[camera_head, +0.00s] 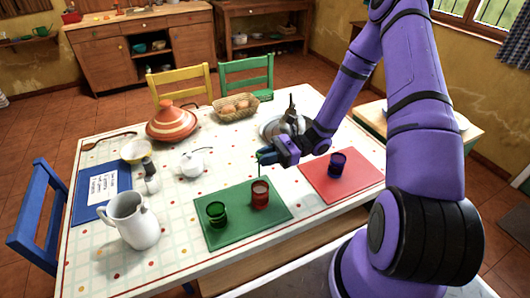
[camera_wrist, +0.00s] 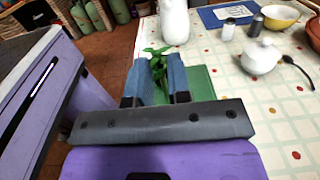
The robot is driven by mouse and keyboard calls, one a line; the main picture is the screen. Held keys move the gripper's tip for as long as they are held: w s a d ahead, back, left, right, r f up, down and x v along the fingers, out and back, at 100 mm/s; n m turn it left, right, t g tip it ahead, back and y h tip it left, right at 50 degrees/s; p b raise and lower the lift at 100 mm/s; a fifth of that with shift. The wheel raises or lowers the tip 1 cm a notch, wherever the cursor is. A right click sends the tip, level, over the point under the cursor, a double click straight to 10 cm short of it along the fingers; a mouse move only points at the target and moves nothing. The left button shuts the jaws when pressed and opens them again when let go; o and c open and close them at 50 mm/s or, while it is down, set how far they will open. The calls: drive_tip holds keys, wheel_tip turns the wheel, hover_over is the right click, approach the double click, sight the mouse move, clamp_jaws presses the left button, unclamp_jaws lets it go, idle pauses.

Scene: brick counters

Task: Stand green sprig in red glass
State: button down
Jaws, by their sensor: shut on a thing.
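My gripper (camera_head: 266,157) is shut on the green sprig, above the green mat (camera_head: 232,232). In the wrist view the sprig's leaves (camera_wrist: 157,60) show between the two blue fingers (camera_wrist: 159,82). In the head view a thin green stem (camera_head: 259,170) points down from the fingers. The red glass (camera_head: 260,194) stands upright on the green mat, just below the stem. I cannot tell whether the stem's tip is inside the glass or above it. The glass is not visible in the wrist view.
A green glass (camera_head: 216,213) stands left of the red one. A blue glass (camera_head: 337,164) stands on the red mat (camera_head: 318,184). A white pitcher (camera_head: 133,221), a white sugar pot (camera_head: 192,164) and an egg basket (camera_head: 236,107) are also on the table.

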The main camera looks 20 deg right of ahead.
wheel_tip(320, 180, down, 7)
idle(1.0)
drive_tip(key=shift+f, duration=0.1)
drive_tip(key=c, duration=0.5)
unclamp_jaws()
idle(0.4)
wheel_tip(320, 180, up, 7)
idle(1.2)
idle(0.4)
